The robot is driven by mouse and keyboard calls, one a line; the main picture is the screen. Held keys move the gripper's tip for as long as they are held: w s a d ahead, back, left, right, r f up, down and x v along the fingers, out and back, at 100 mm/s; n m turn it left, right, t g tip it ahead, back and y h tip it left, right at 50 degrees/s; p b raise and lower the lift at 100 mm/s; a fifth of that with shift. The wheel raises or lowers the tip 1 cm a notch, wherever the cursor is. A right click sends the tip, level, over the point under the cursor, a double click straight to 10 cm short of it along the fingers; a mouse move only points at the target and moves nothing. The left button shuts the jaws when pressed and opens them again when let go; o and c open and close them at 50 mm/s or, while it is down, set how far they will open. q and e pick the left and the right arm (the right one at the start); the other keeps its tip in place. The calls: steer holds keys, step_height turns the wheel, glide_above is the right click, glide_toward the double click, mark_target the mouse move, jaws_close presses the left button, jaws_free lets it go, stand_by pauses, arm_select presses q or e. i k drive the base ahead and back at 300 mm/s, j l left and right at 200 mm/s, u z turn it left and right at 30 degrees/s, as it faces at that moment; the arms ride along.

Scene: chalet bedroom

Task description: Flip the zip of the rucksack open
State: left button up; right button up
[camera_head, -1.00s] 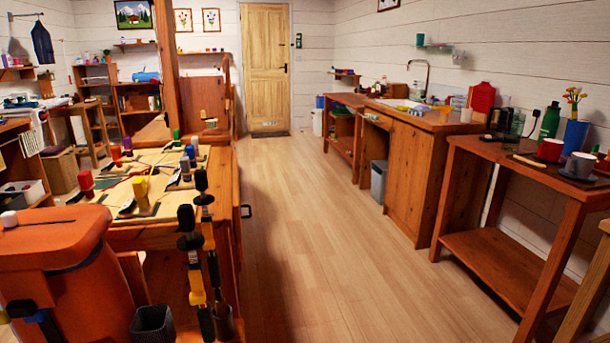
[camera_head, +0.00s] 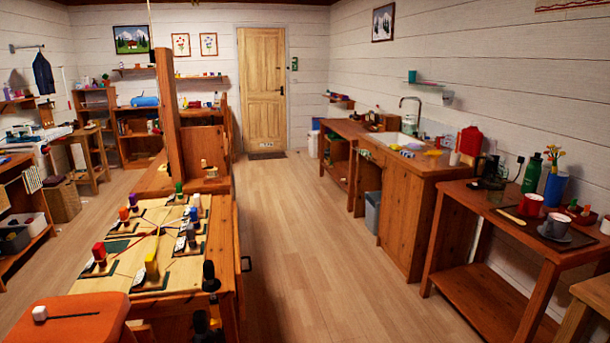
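An orange, soft-edged block that looks like the rucksack (camera_head: 85,325) is at the bottom left, cut off by the lower edge, so only its top shows. A thin dark line like a zip (camera_head: 75,316) runs across this top. A small white knob (camera_head: 40,313) sits at the left end of the line. Whether the zip is open cannot be told.
A wooden bench (camera_head: 215,232) with several coloured pegs stands behind the rucksack. The floor (camera_head: 300,240) is clear between the bench and the side table (camera_head: 470,220).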

mark_target(40, 314)
steer(key=u, duration=1.5)
